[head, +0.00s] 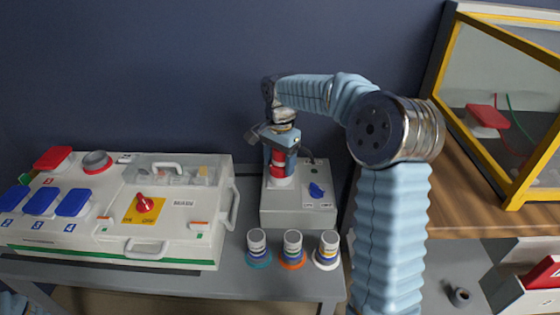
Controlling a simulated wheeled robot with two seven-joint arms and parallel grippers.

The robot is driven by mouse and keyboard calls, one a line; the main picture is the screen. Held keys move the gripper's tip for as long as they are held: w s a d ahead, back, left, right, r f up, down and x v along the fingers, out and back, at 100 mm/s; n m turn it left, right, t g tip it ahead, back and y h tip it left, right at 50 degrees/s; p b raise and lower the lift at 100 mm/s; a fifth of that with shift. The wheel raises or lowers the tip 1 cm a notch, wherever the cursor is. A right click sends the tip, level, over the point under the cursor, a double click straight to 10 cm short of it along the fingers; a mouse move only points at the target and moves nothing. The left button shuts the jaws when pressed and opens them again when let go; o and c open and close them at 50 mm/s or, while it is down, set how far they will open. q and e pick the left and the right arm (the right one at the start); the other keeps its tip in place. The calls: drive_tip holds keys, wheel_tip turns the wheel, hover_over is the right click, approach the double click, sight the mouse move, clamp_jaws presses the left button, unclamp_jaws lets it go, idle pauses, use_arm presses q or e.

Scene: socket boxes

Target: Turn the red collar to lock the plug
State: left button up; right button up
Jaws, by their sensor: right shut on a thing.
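The red collar (278,161) sits low on the upright plug, just above a white base (278,181) on top of the light grey socket box (298,213). My right gripper (281,154) points down and is shut around the collar. Its fingers hide part of the collar and most of the plug. A blue knob (316,190) is on the box top, right of the collar. My left gripper is not in view.
A white box (150,249) with blue and red covers and a red switch (145,203) stands at the left. Several small capped bottles (292,243) line the table's front. A yellow-framed case (515,195) stands on the wooden top at right.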

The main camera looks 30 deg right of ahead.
drive_tip(key=shift+w+m, duration=0.1)
drive_tip(key=shift+m, duration=0.7)
drive_tip(key=o, duration=1.1)
drive_tip(key=shift+c, duration=0.2)
drive_tip(key=shift+r, duration=0.1)
